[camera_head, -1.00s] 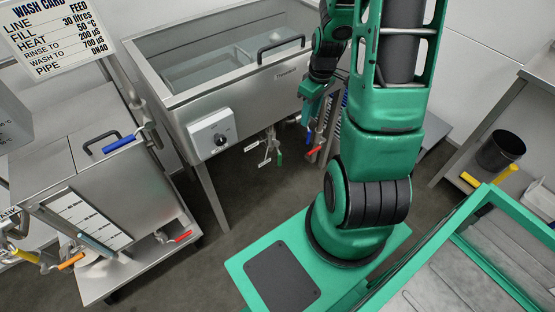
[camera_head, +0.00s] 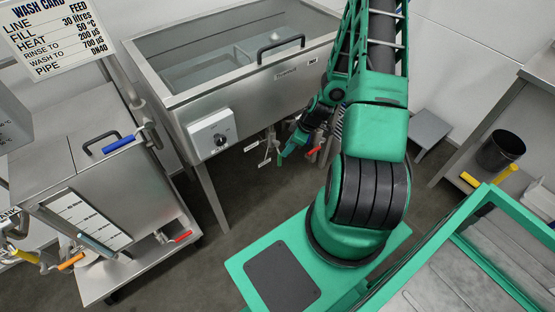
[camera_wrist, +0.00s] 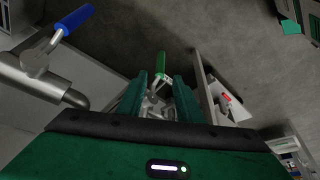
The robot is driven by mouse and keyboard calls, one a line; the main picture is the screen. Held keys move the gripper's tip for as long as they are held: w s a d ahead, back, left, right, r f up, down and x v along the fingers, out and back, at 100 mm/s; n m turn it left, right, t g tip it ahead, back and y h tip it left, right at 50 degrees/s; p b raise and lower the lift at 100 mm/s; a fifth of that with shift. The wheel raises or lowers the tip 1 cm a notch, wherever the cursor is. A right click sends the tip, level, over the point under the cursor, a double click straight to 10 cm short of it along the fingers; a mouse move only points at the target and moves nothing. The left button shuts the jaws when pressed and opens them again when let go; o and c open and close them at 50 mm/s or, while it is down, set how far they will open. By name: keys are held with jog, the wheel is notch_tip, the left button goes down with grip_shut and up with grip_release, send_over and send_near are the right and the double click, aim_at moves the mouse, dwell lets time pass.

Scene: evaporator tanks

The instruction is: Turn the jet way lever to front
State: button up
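Several valve levers sit on pipework under the front of the steel tank (camera_head: 250,100); no readable label tells me which is the jet way lever. In the wrist view a green-handled lever (camera_wrist: 161,65) stands ahead, between my fingers in the picture. A blue-handled lever (camera_wrist: 73,19) on a steel pipe is at upper left. A small red lever (camera_wrist: 228,97) is at right, and a red handle (camera_head: 314,151) shows in the head view. My gripper (camera_wrist: 162,100) is open, its two green fingers apart with nothing visibly clamped. In the head view my gripper (camera_head: 285,155) covers the green lever.
White tags (camera_head: 264,162) hang beside the pipes. A control box with a dial (camera_head: 213,136) is on the tank front. A steel cabinet on a trolley (camera_head: 105,180) stands left. A grey step (camera_head: 430,128) is at right. Floor below the tank is open.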

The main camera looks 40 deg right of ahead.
aim_at(280, 158)
jog(key=x, duration=0.9)
jog(key=shift+f, duration=0.35)
jog(key=shift+c, duration=0.6)
